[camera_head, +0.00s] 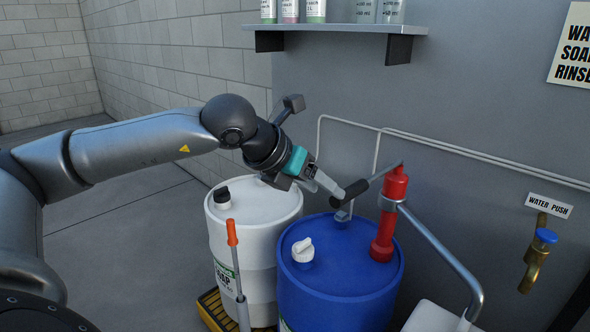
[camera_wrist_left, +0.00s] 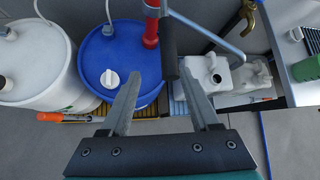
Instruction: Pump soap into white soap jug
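A red hand pump (camera_head: 390,215) stands upright on the blue drum (camera_head: 335,285). Its lever ends in a black grip (camera_head: 356,190), also seen in the wrist view (camera_wrist_left: 169,52). A bent metal spout (camera_head: 445,250) runs from the pump to above the white jug (camera_head: 432,317). In the wrist view the white jug (camera_wrist_left: 208,74) stands right of the blue drum, its mouth uncovered. My left gripper (camera_head: 336,196) is at the black grip; in the wrist view its fingers (camera_wrist_left: 160,90) are apart, with the grip showing between them. I cannot tell whether they touch it. My right gripper is not seen.
A white drum (camera_head: 245,235) labelled as soap stands left of the blue one. An orange-handled tool (camera_head: 234,250) stands in front. A brass tap (camera_head: 537,255) is on the right wall, a shelf (camera_head: 335,28) above.

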